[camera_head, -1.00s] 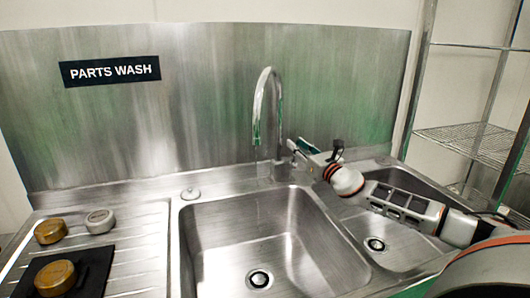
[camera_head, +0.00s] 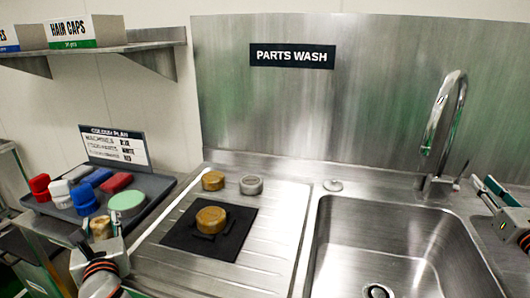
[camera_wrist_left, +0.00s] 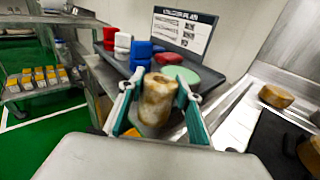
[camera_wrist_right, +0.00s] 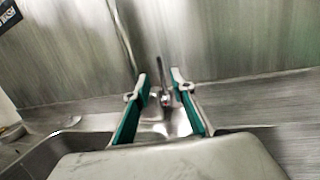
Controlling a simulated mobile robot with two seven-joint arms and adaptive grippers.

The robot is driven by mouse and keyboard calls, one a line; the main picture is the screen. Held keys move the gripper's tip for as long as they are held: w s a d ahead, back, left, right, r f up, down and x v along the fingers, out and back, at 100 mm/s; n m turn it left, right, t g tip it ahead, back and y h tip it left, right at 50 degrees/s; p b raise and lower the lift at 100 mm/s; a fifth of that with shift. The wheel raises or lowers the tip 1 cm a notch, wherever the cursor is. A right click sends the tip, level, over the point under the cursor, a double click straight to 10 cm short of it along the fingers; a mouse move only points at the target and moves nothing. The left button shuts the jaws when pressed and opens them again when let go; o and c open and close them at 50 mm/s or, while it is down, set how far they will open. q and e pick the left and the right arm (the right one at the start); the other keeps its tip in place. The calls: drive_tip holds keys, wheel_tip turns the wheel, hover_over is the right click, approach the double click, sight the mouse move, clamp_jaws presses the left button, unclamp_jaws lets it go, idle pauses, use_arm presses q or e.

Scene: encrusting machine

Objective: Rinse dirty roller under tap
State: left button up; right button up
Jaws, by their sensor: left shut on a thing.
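My left gripper (camera_head: 102,236) is shut on a stained tan-brown roller (camera_head: 101,228), left of the drainboard; the left wrist view shows the roller (camera_wrist_left: 157,98) between the fingers. A brown round roller (camera_head: 211,219) sits on a black mat (camera_head: 181,234); another brown one (camera_head: 213,181) and a clean grey one (camera_head: 251,185) stand behind it on the drainboard. The tap (camera_head: 447,115) rises behind the sink basin (camera_head: 395,235); no water stream shows. My right gripper (camera_head: 492,194) is open beside the tap's lever (camera_head: 461,172), its fingers apart in the right wrist view.
A grey tray (camera_head: 160,188) at the left holds red, white and blue blocks, a green disc and a colour plan sign (camera_head: 116,148). A wall shelf (camera_head: 130,48) with boxes is above it. The ribbed drainboard (camera_head: 275,225) has free room right of the mat.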

drive_tip(key=shift+s+a+f, duration=0.1)
drive_tip(key=shift+s, duration=0.65)
drive_tip(key=shift+s+a+f, duration=0.1)
drive_tip(key=shift+s, duration=0.65)
use_arm(q)
drive_tip(key=shift+a+r, duration=0.1)
drive_tip(key=shift+r, duration=0.05)
